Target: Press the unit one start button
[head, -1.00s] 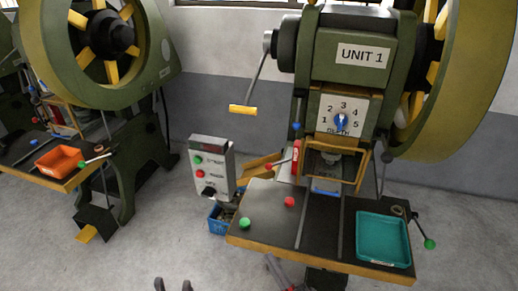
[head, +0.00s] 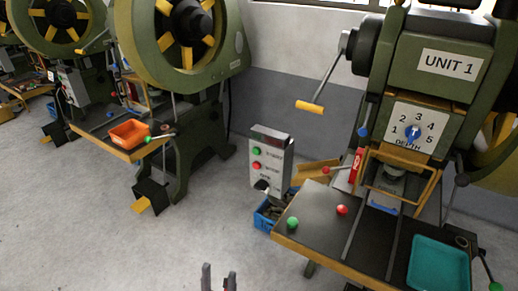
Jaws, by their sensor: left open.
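The Unit 1 press (head: 448,64) stands at the right, its name on a white plate. A grey control box (head: 271,158) stands upright just left of its table. The box has a green button (head: 254,151) at the top and a red button (head: 256,165) below it, with labels too small to read surely. A green knob (head: 292,223) and a red knob (head: 342,210) are on the press table. My left gripper (head: 218,279) shows only its two fingertips at the bottom edge, apart and empty, well below the box. My right gripper is out of view.
The press table (head: 322,246) holds a teal tray (head: 440,266) at its right. A blue crate (head: 266,214) sits on the floor under the control box. Another press with an orange tray (head: 129,133) stands at the left. The floor between is clear.

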